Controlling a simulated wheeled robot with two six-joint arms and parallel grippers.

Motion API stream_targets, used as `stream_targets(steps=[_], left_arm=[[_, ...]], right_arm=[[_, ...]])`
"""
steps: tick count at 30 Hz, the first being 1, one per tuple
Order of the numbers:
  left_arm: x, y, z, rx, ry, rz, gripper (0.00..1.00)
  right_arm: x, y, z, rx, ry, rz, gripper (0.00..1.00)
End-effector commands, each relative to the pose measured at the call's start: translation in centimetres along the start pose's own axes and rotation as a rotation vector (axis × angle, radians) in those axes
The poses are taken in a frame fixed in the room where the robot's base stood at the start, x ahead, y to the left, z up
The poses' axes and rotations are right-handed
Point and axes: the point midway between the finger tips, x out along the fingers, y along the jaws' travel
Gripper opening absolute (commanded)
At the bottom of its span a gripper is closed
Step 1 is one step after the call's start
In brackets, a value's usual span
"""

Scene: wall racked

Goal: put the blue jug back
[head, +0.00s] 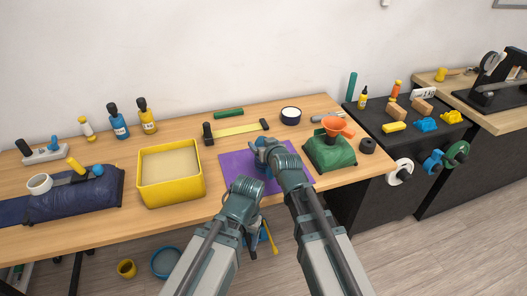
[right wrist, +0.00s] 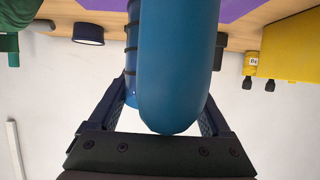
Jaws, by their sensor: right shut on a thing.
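The blue jug (right wrist: 180,65) fills the middle of the right wrist view, between the two fingers of my right gripper (right wrist: 165,115), which is shut on it. In the head view my right gripper (head: 264,147) is over the purple mat (head: 235,172), and my arm hides most of the jug. I cannot tell whether the jug touches the mat.
A yellow bin (head: 171,198) stands left of the mat. A green bag with an orange funnel (head: 338,127) stands right of it. Behind are a dark round pot (head: 291,116) and a yellow-and-black bar tool (head: 236,131). Blue and yellow bottles (head: 118,124) stand at the back left.

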Motion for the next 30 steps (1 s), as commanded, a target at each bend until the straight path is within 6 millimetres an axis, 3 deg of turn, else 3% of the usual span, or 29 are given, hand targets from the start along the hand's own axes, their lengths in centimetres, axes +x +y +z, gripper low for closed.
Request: stream_targets(steps=[7,20,21,24,30], left_arm=[[3.2,0.3,-0.2,0.0,0.0,0.0,0.71],[3.5,0.3,-0.2,0.0,0.0,0.0,0.71],[3.5,0.3,-0.2,0.0,0.0,0.0,0.71],[3.4,0.3,-0.2,0.0,0.0,0.0,0.71],[3.4,0.3,-0.2,0.0,0.0,0.0,0.71]], right_arm=[[1.2,0.0,3.0,-0.002,0.001,-0.002,0.14],[1.4,0.0,3.3,-0.001,0.001,-0.003,0.14],[1.3,0.0,3.2,-0.001,0.0,-0.003,0.86],[1.3,0.0,3.2,-0.001,0.0,-0.003,1.0],[1.3,-0.1,3.1,-0.001,0.0,-0.003,1.0]])
